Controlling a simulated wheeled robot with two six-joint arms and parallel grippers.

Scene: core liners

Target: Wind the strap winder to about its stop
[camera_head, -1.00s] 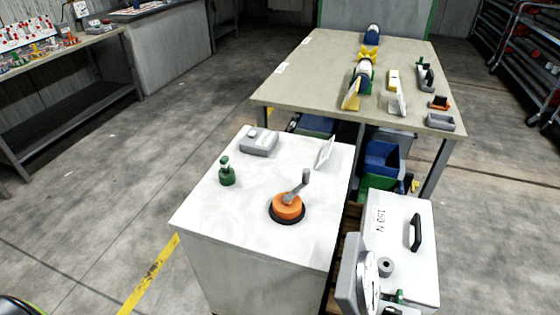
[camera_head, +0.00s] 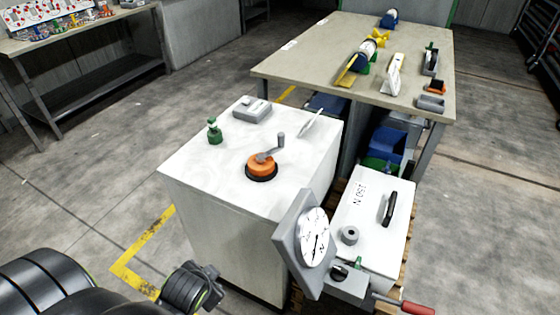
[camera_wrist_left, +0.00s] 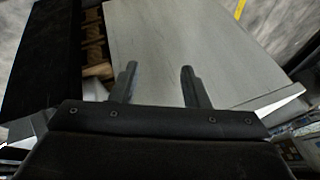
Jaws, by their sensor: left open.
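The strap winder (camera_head: 261,168) is an orange round drum on a black base with a grey crank arm and upright knob (camera_head: 281,140). It sits on top of the white cabinet (camera_head: 205,166). The crank points to the upper right in the head view. My left arm shows at the lower left of the head view, in front of the cabinet and well apart from the winder. My left gripper (camera_wrist_left: 157,82) shows in the left wrist view, open and empty, with a pale flat surface beyond its fingers. The winder is not seen there. My right gripper is in neither view.
On the cabinet stand a green bottle-shaped piece (camera_head: 214,132), a grey box (camera_head: 252,108) and a tilted white plate (camera_head: 311,122). A dial gauge (camera_head: 314,237) and a white case (camera_head: 371,218) stand at its right. A workbench (camera_head: 300,66) with several parts lies behind.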

